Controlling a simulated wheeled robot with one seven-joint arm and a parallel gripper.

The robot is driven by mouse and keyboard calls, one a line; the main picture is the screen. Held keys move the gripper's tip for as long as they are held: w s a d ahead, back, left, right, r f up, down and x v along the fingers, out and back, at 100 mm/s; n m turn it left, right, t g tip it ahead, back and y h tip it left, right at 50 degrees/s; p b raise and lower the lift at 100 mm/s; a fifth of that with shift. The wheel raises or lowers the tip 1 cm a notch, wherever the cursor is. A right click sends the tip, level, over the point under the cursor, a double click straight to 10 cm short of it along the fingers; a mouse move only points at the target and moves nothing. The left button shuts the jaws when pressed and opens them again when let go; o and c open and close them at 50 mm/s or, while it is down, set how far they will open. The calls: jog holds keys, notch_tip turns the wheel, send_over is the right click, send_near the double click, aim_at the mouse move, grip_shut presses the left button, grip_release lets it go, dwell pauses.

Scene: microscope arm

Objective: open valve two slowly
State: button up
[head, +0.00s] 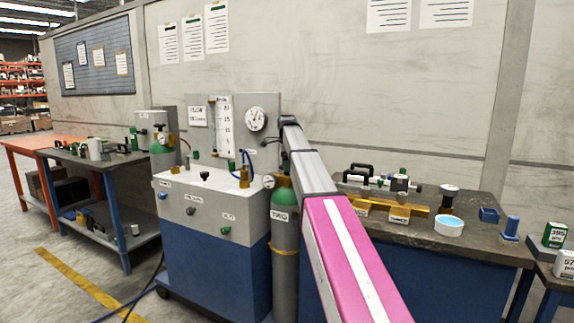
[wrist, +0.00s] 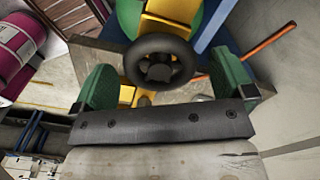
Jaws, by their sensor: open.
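A grey gas cylinder with a green shoulder (head: 285,240) stands at the right end of the blue cart, and its label appears to read TWO. Its valve handle is hidden behind my arm in the head view. In the wrist view a black round handwheel (wrist: 160,62) sits in front of yellow parts and a green rounded surface. My gripper (wrist: 165,85) is open, with one green finger on each side of the handwheel. I see gaps between the fingers and the wheel. My gripper is not clearly visible in the head view.
The cart (head: 215,262) carries a flow panel with a dial gauge (head: 256,118) and coloured front knobs. Another green cylinder (head: 162,160) stands to its left. A dark-topped bench (head: 470,240) with tools is at right. The floor at left is open, with a hose along it.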

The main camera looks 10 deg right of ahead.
jog(key=c, duration=0.9)
jog(key=n, duration=0.5)
jog(key=shift+n, duration=0.3)
jog(key=o, duration=0.9)
jog(key=shift+r, duration=0.15)
notch_tip(320, 180, up, 11)
